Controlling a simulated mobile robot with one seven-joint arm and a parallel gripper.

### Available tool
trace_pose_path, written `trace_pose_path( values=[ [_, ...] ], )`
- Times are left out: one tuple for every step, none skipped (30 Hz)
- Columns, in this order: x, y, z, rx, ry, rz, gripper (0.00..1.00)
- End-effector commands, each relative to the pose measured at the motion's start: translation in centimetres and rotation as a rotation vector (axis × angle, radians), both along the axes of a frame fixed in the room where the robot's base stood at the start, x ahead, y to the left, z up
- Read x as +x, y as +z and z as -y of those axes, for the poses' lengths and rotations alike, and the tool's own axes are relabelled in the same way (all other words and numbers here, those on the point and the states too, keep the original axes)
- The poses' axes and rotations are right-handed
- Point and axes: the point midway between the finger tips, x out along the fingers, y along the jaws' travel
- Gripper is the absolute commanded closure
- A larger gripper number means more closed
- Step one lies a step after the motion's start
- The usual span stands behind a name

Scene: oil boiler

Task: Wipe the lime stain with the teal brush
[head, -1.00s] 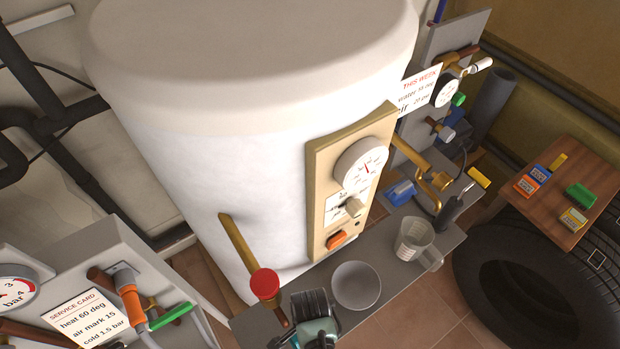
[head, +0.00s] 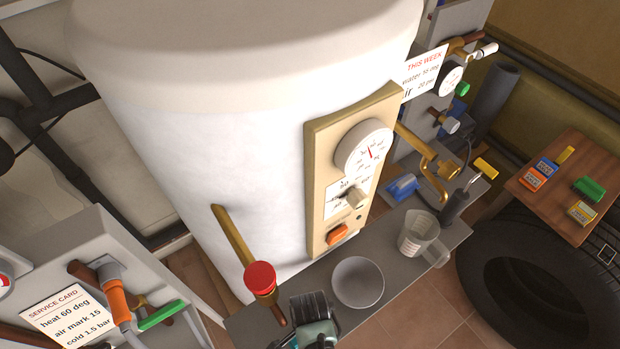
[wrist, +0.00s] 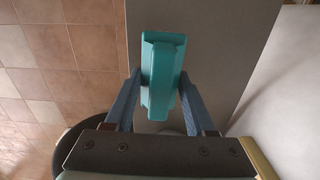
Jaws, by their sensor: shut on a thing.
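The teal brush (wrist: 162,50) is between the two fingers of my gripper (wrist: 160,76) in the wrist view, and both fingers press on its sides. In the head view the teal brush (head: 318,334) shows at the bottom edge, with a dark ribbed part that looks like its bristles. It is at the near left end of the grey shelf (head: 395,285). Whether it touches the shelf I cannot tell. I cannot make out a lime stain in either view.
A grey bowl (head: 358,283) is just right of the brush, with a clear measuring jug (head: 420,236) beyond. A red-capped brass pipe (head: 260,278) rises close on the left. The white boiler (head: 230,130) with its control panel (head: 322,225) stands behind the shelf.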

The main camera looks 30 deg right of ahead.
Motion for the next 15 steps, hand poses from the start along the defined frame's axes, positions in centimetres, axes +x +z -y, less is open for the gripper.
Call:
trace_pose_path(
  values=[
    [0.02,0.01,0.0,0.0,0.0,0.0,1.0],
    [0.02,0.0,0.0,0.0,0.0,0.0,1.0],
    [0.02,-0.03,0.0,0.0,0.0,0.0,1.0],
    [0.02,-0.06,0.0,0.0,0.0,0.0,1.0],
    [0.02,-0.1,0.0,0.0,0.0,0.0,1.0],
    [0.02,-0.16,0.0,0.0,0.0,0.0,1.0],
    [0.02,-0.22,0.0,0.0,0.0,0.0,1.0],
    [0.02,-0.28,0.0,0.0,0.0,0.0,1.0],
    [0.02,-0.37,0.0,0.0,0.0,0.0,1.0],
    [0.02,-0.43,0.0,0.0,0.0,0.0,1.0],
    [0.02,-0.5,0.0,0.0,0.0,0.0,1.0],
    [0.03,-0.58,0.0,0.0,0.0,0.0,1.0],
    [0.03,-0.64,0.01,0.0,0.0,0.0,1.0],
    [0.03,-0.7,0.01,0.0,0.0,0.001,1.0],
    [0.03,-0.78,0.01,0.0,0.0,0.001,1.0]
  ],
)
